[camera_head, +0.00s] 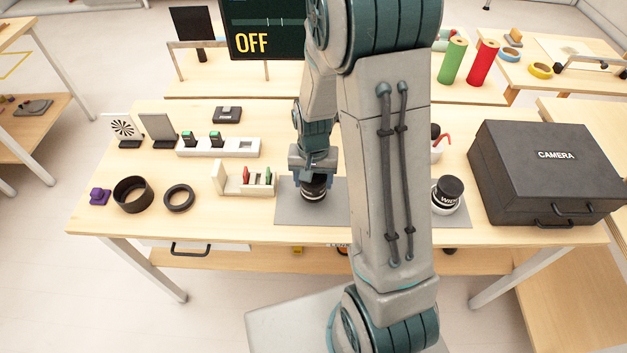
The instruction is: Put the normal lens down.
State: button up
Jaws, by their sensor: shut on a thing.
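The normal lens (313,192) is a dark, short cylinder, upright at the middle of the table. My gripper (312,178) is shut on its upper part from above. The lens is over the grey mat (290,207); I cannot tell whether its base touches the mat. My own arm hides the mat's middle and part of the table behind it.
A lens marked "WIDE" (447,195) stands on the mat's right part. A black camera case (545,175) fills the table's right side. At left are a white holder (245,179), a black ring (179,197) and a larger black ring (133,194). The mat's left part is bare.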

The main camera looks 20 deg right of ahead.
jog(key=shift+f, duration=0.7)
jog(key=shift+f, duration=0.15)
jog(key=o, duration=1.1)
